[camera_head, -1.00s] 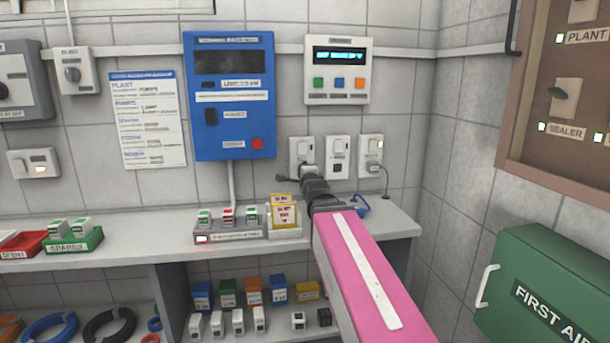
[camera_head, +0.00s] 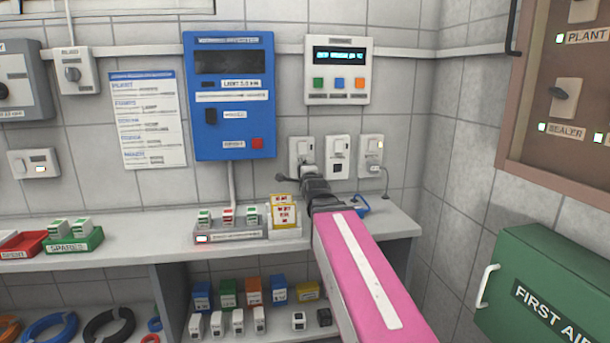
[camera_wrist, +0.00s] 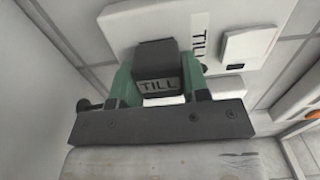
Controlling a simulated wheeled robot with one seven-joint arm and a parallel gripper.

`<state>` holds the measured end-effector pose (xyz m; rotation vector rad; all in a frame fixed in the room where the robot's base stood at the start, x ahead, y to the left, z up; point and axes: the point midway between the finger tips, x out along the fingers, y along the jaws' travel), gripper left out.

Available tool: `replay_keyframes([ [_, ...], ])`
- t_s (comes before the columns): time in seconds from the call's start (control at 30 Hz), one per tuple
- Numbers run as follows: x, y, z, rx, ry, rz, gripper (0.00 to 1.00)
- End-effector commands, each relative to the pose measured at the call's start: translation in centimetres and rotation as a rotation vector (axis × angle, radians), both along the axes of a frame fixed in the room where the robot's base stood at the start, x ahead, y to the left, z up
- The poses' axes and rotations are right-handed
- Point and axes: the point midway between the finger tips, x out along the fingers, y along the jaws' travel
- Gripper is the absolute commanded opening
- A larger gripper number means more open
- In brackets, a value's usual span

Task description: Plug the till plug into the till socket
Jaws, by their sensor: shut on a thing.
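The till plug (camera_wrist: 157,62) is a dark block lettered TILL, held between the green fingers of my gripper (camera_wrist: 158,82) in the wrist view. It is right in front of a white wall plate, the till socket (camera_wrist: 122,32), which has a TILL label beside the plug. The plug covers the socket's holes, so I cannot tell how far it is in. In the head view, my gripper (camera_head: 311,181) is at the leftmost of three white wall sockets (camera_head: 301,147), hiding its lower part. A dark cord end shows left of the gripper.
The middle socket (camera_head: 338,157) is beside my gripper. The right socket (camera_head: 370,147) has a grey plug with a cord. Below are a shelf (camera_head: 130,247), a tray of small switches (camera_head: 230,236) and yellow cards (camera_head: 284,211). A green first aid box (camera_head: 540,290) stands at the right.

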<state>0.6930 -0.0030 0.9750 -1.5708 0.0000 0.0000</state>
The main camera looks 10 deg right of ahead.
Motion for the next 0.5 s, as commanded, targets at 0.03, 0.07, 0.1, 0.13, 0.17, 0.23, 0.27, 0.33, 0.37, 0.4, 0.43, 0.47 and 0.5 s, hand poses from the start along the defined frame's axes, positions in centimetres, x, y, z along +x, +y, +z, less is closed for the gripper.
replay_keyframes([
  [0.03,0.15,0.0,0.01,0.0,0.0,0.0,0.21],
  [0.07,0.2,0.0,0.01,0.0,0.0,0.0,0.21],
  [0.1,0.27,0.0,0.01,0.0,0.0,0.0,0.21],
  [0.13,0.32,0.0,0.01,0.0,0.0,0.0,0.21],
  [0.17,0.37,0.0,0.01,0.0,0.0,0.0,0.21],
  [0.23,0.49,0.0,0.01,0.0,0.0,0.0,0.21],
  [0.27,0.54,0.0,0.01,0.0,-0.001,0.0,0.21],
  [0.33,0.66,0.0,0.01,0.0,-0.001,0.0,0.21],
  [0.37,0.71,0.0,0.01,0.0,-0.001,0.0,0.21],
  [0.4,0.77,0.0,0.01,0.0,-0.001,0.0,0.21],
  [0.43,0.83,0.0,0.01,0.0,-0.001,0.0,0.21],
  [0.47,0.79,0.0,0.01,0.0,-0.001,0.0,0.49],
  [0.5,0.77,0.0,0.01,0.0,-0.001,0.0,0.62],
])
